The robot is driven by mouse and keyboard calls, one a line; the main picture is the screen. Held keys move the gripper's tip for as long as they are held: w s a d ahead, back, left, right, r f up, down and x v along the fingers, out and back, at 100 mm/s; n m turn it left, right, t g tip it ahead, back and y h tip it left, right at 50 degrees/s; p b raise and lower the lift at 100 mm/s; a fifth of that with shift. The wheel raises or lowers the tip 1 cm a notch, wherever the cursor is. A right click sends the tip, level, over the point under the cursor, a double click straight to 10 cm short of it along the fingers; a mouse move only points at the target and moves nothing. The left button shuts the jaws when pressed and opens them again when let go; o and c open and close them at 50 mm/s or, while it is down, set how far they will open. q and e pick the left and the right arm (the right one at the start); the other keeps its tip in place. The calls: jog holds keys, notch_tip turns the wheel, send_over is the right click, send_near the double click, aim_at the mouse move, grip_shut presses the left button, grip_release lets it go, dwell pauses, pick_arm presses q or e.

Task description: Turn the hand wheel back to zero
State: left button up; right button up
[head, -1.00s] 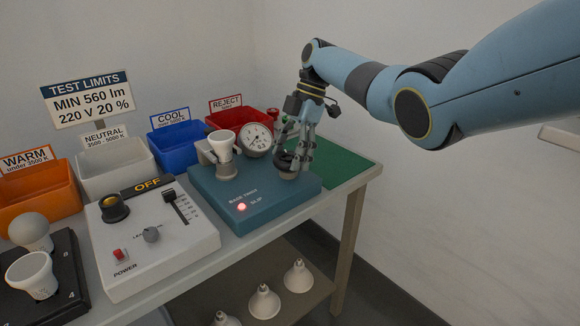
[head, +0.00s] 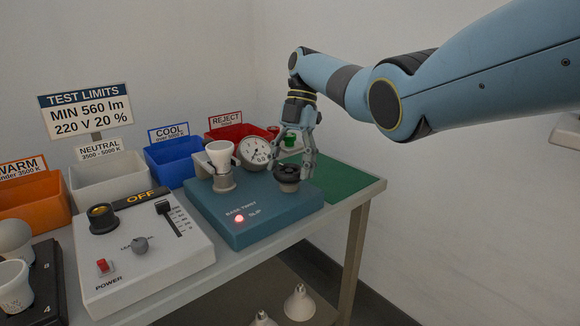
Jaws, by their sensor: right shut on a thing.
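The dark hand wheel (head: 288,174) stands on the right part of the teal base torque tester (head: 262,226). My right gripper (head: 292,166) points down over the wheel with its fingers around it, shut on it. The fingers hide part of the wheel. A round dial gauge (head: 255,153) stands just left of the gripper; its reading is too small to tell surely. A red lamp (head: 239,218) glows beside the word SLIP. My left gripper is not in view.
A white control box (head: 145,250) with an OFF display stands left of the tester. Orange, grey, blue (head: 175,160) and red bins line the back. A green mat (head: 345,180) lies right of the tester. Bulbs (head: 299,303) stand on the lower shelf.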

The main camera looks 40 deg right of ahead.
jog(key=o, duration=1.2)
jog(key=shift+r, duration=0.1)
jog(key=v, duration=1.1)
jog(key=shift+w+d+r, duration=0.15)
jog(key=shift+d+r, duration=0.05)
jog(key=shift+r, duration=0.15)
jog(key=shift+f, duration=0.1)
